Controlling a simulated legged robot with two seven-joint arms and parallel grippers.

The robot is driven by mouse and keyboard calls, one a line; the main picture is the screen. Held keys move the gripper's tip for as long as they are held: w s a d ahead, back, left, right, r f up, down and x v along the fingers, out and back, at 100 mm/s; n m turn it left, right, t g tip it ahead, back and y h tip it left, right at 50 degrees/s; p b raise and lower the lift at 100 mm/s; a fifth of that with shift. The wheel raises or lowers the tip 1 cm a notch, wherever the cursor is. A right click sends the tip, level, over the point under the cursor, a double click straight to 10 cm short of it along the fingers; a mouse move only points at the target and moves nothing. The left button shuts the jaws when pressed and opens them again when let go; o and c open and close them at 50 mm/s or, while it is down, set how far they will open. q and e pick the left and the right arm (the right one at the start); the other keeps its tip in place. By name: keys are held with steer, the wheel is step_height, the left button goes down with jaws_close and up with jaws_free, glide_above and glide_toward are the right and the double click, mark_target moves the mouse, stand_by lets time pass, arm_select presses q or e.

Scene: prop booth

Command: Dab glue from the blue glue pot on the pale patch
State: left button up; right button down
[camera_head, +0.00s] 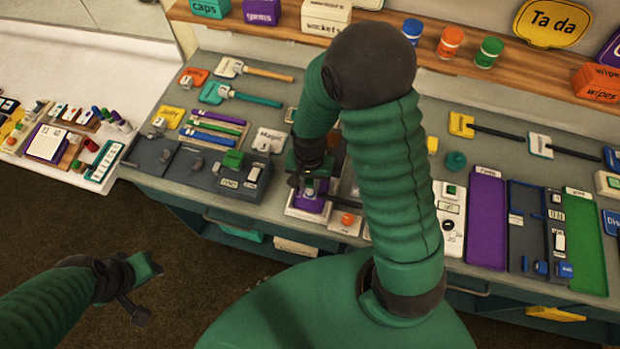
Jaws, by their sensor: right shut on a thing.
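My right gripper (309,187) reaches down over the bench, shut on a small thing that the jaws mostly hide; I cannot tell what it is. Directly below it is a purple block or tray (307,204) with a pale edge. A jar with a blue lid (412,29) stands on the raised shelf, right of my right arm. I see no readable label on it, so I cannot tell if it is the glue pot. I cannot make out the pale patch for certain. My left gripper (140,287) hangs low over the floor, away from the bench; its jaws are unclear.
The grey bench (215,160) is crowded with tools and blocks. Orange (450,43) and green (488,53) jars share the wooden shelf. Purple (486,220) and green (582,240) trays lie at right. A white table (90,75) stands left; the floor before it is clear.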

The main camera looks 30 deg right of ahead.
steer(key=shift+w+d, duration=0.3)
steer(key=shift+d, duration=0.05)
steer(key=shift+s+a+p, duration=0.3)
steer(key=shift+s+a, duration=0.05)
stand_by(0.3)
steer(key=shift+w+d, duration=0.1)
steer(key=shift+w+d, duration=0.3)
steer(key=shift+s+a, duration=0.4)
steer(key=shift+a, duration=0.05)
steer(key=shift+w+d+p, duration=0.15)
steer(key=shift+p, duration=0.15)
